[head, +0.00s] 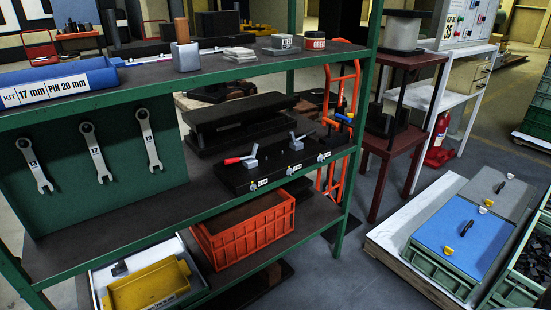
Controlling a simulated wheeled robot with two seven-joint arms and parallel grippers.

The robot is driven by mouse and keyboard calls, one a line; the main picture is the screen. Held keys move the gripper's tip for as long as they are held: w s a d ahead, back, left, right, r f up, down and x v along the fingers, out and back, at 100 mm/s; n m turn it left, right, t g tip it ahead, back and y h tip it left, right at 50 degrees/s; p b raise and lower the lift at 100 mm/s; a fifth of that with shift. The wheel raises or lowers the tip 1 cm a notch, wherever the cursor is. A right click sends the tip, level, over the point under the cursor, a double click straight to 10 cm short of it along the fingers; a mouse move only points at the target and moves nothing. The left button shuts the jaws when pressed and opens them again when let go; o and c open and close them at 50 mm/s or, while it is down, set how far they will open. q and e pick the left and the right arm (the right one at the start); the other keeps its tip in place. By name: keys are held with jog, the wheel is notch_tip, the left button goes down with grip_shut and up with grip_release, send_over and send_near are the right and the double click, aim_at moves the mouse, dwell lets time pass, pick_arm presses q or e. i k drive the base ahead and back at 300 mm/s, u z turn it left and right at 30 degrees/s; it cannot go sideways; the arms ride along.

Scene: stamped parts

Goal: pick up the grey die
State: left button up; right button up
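No gripper or arm of mine shows in the head view. On the green-framed rack's top shelf (215,73), a small grey block with a marked front face (282,46) sits near the back right; it may be the grey die. Left of it lies a stack of thin grey plates (239,55). Further left stands a pale grey-brown block (186,58) with a reddish-brown cylinder (181,30) upright on it. I cannot tell for certain which block is the grey die.
A tin (314,41) stands right of the marked block. A blue tray (55,85) fills the shelf's left end. Below are black tooling (235,115), an orange crate (245,228) and hanging wrenches (97,152). Blue-lidded crates (462,236) stand right. Floor between is partly clear.

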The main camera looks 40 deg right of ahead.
aim_at(281, 44)
jog(key=k, duration=0.4)
jog(key=z, duration=1)
jog(key=i, duration=1.3)
jog(key=u, duration=0.2)
